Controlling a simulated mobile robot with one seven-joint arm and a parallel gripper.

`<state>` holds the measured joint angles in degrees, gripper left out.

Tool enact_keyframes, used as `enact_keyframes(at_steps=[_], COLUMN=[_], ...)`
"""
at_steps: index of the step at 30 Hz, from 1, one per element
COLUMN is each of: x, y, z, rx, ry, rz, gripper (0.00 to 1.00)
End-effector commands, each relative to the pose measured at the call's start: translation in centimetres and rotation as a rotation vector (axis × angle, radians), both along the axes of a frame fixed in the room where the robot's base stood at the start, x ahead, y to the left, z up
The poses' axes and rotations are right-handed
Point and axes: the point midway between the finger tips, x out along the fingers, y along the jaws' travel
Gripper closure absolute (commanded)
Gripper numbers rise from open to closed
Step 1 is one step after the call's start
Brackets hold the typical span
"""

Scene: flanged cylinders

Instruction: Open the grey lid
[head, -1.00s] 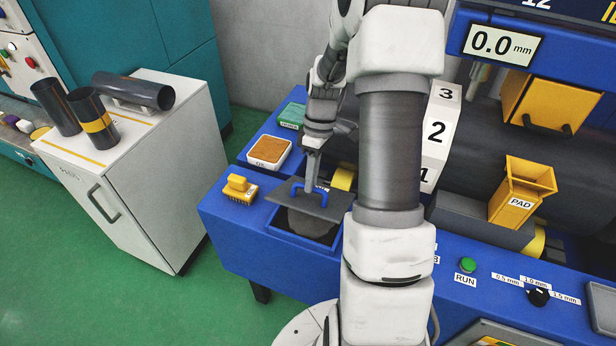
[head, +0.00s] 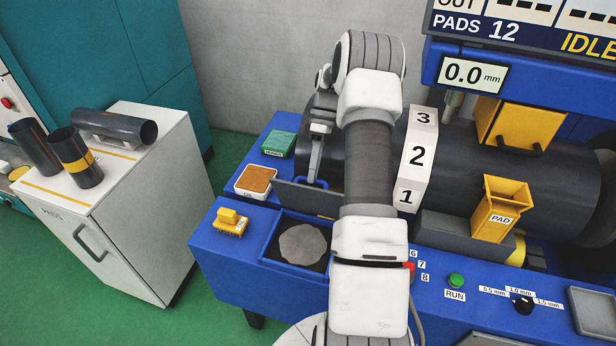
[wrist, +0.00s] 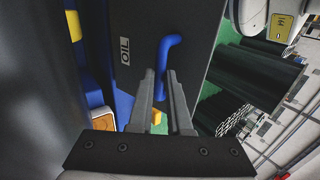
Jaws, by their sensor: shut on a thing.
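The grey lid (head: 292,196) stands raised, roughly upright, at the back edge of a blue-rimmed recess (head: 268,262) in the machine's blue deck. The recess is uncovered and shows a pale grey round patch (head: 302,243) on a dark bottom. My gripper (head: 315,180) is at the lid's upper part, shut on its blue handle. In the wrist view the lid (wrist: 190,35) fills the middle, with an OIL label. Its blue handle (wrist: 165,55) lies between my fingertips (wrist: 160,82). My arm hides the lid's right end.
A yellow brush (head: 230,222), an orange-topped tray (head: 255,181) and a green box (head: 279,143) sit left of the recess. A white cabinet (head: 165,190) bears dark cylinders.

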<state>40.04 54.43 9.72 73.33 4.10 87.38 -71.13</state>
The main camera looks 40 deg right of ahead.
Motion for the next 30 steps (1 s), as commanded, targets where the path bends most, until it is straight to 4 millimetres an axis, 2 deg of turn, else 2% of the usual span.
enact_keyframes(at_steps=[1, 21, 22, 26, 30], x=[-0.05, -0.08, -0.09, -0.03, 0.04], y=[-0.23, -0.57, -0.57, -0.55, -0.53], z=[-0.90, -1.11, -1.11, -0.97, -0.78], rx=[-0.004, -0.003, -0.003, -0.002, -0.001], ry=[0.002, 0.008, 0.008, 0.007, 0.005], rz=[0.000, 0.001, 0.001, 0.001, 0.001], gripper=[1.00, 1.00, 0.79, 0.56, 0.53])
